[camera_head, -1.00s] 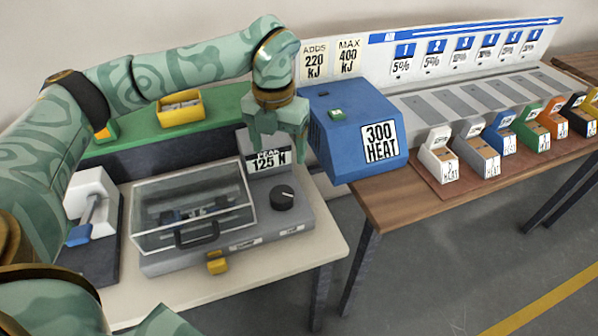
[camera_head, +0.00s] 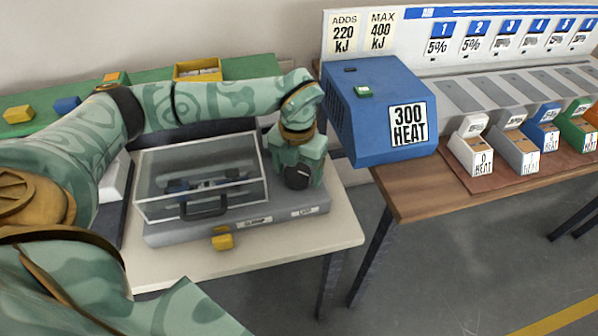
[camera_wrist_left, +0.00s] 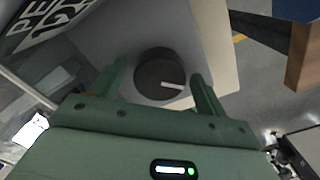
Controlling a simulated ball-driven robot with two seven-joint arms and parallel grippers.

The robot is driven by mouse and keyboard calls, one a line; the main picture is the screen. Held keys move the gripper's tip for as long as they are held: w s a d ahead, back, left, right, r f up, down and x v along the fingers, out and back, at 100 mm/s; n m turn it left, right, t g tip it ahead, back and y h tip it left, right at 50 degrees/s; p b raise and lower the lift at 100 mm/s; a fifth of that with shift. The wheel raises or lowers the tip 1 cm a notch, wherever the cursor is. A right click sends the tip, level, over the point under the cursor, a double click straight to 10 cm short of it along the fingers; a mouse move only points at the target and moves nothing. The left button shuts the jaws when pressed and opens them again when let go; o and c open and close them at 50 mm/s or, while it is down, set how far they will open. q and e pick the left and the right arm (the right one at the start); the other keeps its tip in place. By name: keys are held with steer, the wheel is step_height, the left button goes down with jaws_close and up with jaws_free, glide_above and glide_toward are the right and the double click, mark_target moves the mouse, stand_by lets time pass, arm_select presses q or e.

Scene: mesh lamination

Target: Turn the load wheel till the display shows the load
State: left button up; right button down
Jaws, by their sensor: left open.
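The load wheel (camera_head: 297,178) is a dark round knob with a white pointer line on the right of the grey tester (camera_head: 240,229). My left gripper (camera_head: 298,180) is over it from above. In the left wrist view the wheel (camera_wrist_left: 160,74) lies between the open fingers of my left gripper (camera_wrist_left: 163,85), with a gap visible beside it; I cannot tell whether either finger touches it. The display (camera_wrist_left: 42,20) shows only in part at the left wrist view's top left, its figures cut off; in the head view my arm hides it. My right gripper is not in view.
A clear-lidded chamber with a dark handle (camera_head: 204,207) sits left of the wheel. A yellow tab (camera_head: 222,242) sticks out in front. A blue box marked 300 HEAT (camera_head: 378,110) stands close on the right, beside my left wrist. A floor gap separates the two tables.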

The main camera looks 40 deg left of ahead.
arm_select(q)
steer(key=shift+f, duration=0.15)
steer(key=c, duration=1)
steer(key=shift+s+r+p, duration=0.1)
steer(key=shift+r+p, duration=0.1)
steer(key=shift+p, duration=0.2)
steer(key=shift+r+m+p, duration=0.15)
steer(key=shift+m+p, duration=0.55)
steer(key=shift+p, duration=0.45)
steer(key=shift+f, duration=0.3)
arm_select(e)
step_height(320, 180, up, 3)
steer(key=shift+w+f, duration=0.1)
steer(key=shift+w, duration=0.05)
arm_select(q)
steer(key=o, duration=1)
steer(key=shift+r, duration=0.1)
